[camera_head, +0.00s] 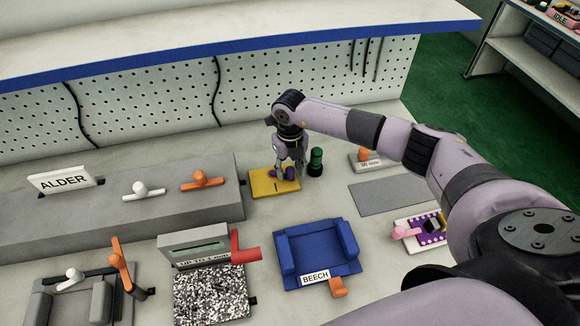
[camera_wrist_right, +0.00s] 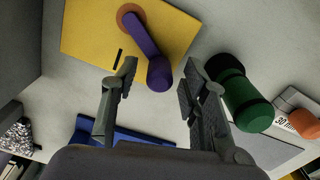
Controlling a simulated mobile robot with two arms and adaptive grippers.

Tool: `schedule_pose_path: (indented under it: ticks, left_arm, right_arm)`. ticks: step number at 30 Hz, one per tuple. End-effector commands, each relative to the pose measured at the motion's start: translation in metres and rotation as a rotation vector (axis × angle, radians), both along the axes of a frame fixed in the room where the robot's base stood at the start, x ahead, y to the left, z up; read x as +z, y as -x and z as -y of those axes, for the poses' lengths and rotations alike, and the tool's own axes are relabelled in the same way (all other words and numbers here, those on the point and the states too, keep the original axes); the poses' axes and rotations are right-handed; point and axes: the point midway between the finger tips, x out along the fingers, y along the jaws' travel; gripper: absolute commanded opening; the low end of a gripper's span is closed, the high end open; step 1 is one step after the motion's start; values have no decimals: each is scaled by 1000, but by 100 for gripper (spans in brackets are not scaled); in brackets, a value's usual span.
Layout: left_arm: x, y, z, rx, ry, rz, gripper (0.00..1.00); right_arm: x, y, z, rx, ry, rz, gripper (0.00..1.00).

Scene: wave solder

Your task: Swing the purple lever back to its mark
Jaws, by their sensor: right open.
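The purple lever (camera_wrist_right: 143,38) turns on a round brown pivot on a yellow plate (camera_wrist_right: 82,32). A short black mark (camera_wrist_right: 118,59) lies on the plate to the left of the lever in the right wrist view, and the lever is apart from it. My right gripper (camera_wrist_right: 160,68) is open, with its fingertips either side of the lever's knob end; I cannot tell if they touch it. In the head view the right gripper (camera_head: 291,170) is down over the plate (camera_head: 262,184) and partly hides the lever (camera_head: 290,174). My left gripper is not in view.
A dark green post (camera_wrist_right: 240,98) stands close beside the right finger. A blue BEECH fixture (camera_head: 318,252) is in front, and a grey block (camera_head: 120,215) with white and orange levers is at left. A flat grey pad (camera_head: 392,194) lies right.

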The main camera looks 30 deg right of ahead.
Motion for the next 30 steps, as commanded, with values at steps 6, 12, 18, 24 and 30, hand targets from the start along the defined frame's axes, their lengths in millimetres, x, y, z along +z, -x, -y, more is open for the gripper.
schedule_pose_path:
  ticks: [6, 12, 18, 24, 30]
  left_arm:
    - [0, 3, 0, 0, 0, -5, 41]
    - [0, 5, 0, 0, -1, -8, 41]
    - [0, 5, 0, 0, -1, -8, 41]
    - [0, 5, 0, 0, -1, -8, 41]
    - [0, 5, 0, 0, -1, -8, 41]
  right_arm:
    - [-2, 0, 0, 0, 0, 0, 41]
    - [-2, 0, 0, 0, 0, 0, 32]
    - [-2, 0, 0, 0, 0, 0, 19]
    - [-2, 0, 0, 0, 0, 0, 6]
    - [-1, 0, 0, 0, 0, 0, 0]
